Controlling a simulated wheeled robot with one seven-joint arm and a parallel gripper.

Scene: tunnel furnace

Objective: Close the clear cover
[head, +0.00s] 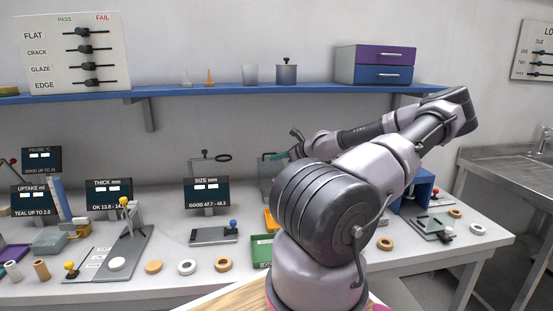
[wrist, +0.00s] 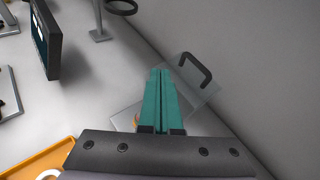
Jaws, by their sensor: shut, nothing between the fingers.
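The clear cover (wrist: 205,92) is a see-through panel with a black bar handle (wrist: 197,70) in the wrist view. It lies just right of and partly behind my fingers, so part of it is hidden. In the head view a clear box shape (head: 267,188) shows at the back of the table, mostly hidden by my arm. My gripper (wrist: 163,74) has teal fingers, pressed together and empty. Its fingertips (head: 272,156) are over the clear box in the head view. I cannot tell whether they touch the cover, or how far the cover is tilted.
An orange tray (wrist: 40,162) lies at the lower left of the wrist view. A dark display (wrist: 45,38) and a ring stand (wrist: 98,33) stand to the left. The wall is close on the right. In the head view, a blue shelf (head: 215,92) runs above the table.

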